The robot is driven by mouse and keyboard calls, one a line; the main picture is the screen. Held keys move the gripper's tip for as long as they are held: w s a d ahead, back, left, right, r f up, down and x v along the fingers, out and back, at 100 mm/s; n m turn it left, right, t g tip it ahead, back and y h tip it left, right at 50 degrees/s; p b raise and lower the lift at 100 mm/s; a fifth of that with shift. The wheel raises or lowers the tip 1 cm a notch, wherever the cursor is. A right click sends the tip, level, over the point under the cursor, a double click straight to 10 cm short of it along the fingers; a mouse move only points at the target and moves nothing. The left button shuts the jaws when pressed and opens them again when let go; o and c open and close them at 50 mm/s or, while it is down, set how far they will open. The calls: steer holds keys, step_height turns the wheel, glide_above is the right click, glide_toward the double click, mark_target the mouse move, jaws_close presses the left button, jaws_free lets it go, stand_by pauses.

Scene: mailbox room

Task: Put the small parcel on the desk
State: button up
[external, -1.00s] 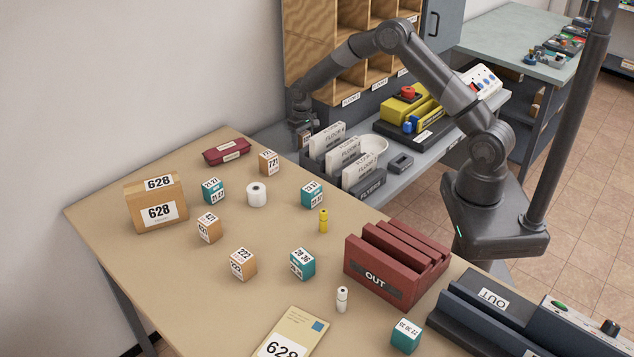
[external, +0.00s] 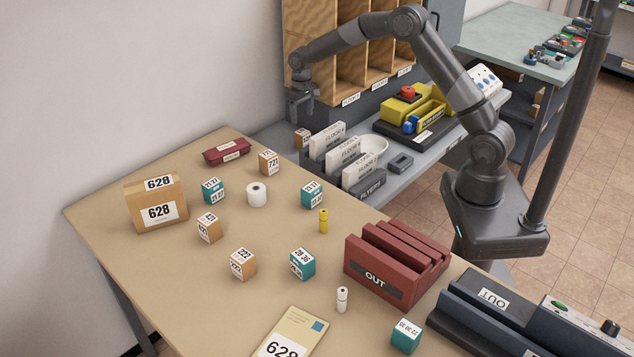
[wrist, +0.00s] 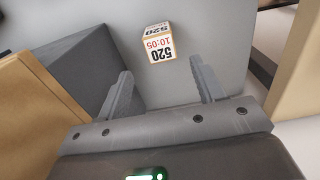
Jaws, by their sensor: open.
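A small orange-and-white parcel (external: 302,138) sits on the grey counter (external: 268,138) beside the sorting shelves. In the wrist view the parcel (wrist: 158,43) shows the label 520 10:05 and lies ahead of the fingertips. My gripper (external: 301,116) is above the parcel, apart from it. In the wrist view my gripper (wrist: 162,78) has its two fingers spread with nothing between them. The tan desk (external: 165,262) fills the lower left of the external view.
White floor-labelled files (external: 345,155) stand right of the parcel. Wooden pigeonholes (external: 335,62) rise behind.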

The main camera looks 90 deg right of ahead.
steer(key=shift+r, duration=0.45)
steer(key=s+a+r+n+t+h, duration=0.15)
steer(key=s+a+r, duration=0.25)
steer(key=a+r, duration=0.65)
steer(key=s+a+r+n+t, duration=0.1)
steer(key=s+a+r+n, duration=0.25)
steer(key=a+r, duration=0.65)
steer(key=s+a+n+t, duration=0.1)
steer(key=s+a+n, duration=0.1)
steer(key=s+a, duration=0.6)
steer(key=s+a+n+t+y, duration=0.1)
steer(key=s+a+n+t, duration=0.1)
steer(key=s+a, duration=0.6)
steer(key=s+r, duration=0.1)
steer(key=s, duration=0.6)
steer(key=shift+a, duration=0.3)
